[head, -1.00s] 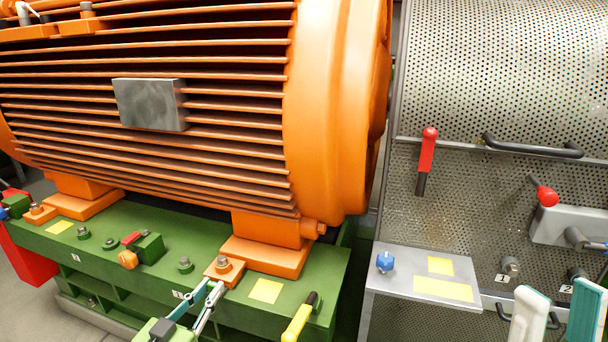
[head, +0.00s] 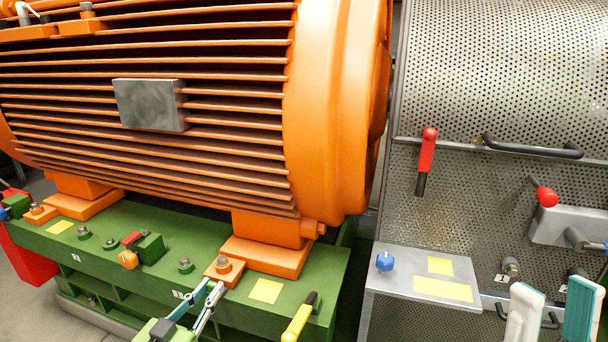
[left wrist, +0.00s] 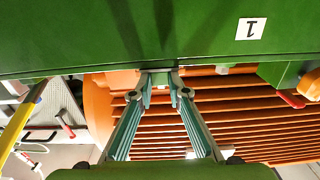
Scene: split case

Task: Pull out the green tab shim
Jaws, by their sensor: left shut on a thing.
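My left gripper (head: 212,288) is at the front edge of the green base, just below the orange motor foot (head: 268,257). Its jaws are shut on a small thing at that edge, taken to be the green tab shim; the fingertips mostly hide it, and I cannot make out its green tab. In the left wrist view, the fingertips (left wrist: 161,86) meet on a small piece at the base's edge. My right gripper (head: 553,312) is at the lower right, its two white and teal fingers apart, with nothing seen held between them.
The orange motor (head: 150,150) stands on the green base (head: 210,240). A yellow-handled tool (head: 299,318) is right of my left gripper. A grey shelf (head: 395,283) carries a blue knob (head: 385,261). A perforated guard (head: 510,70) with black handles stands at right.

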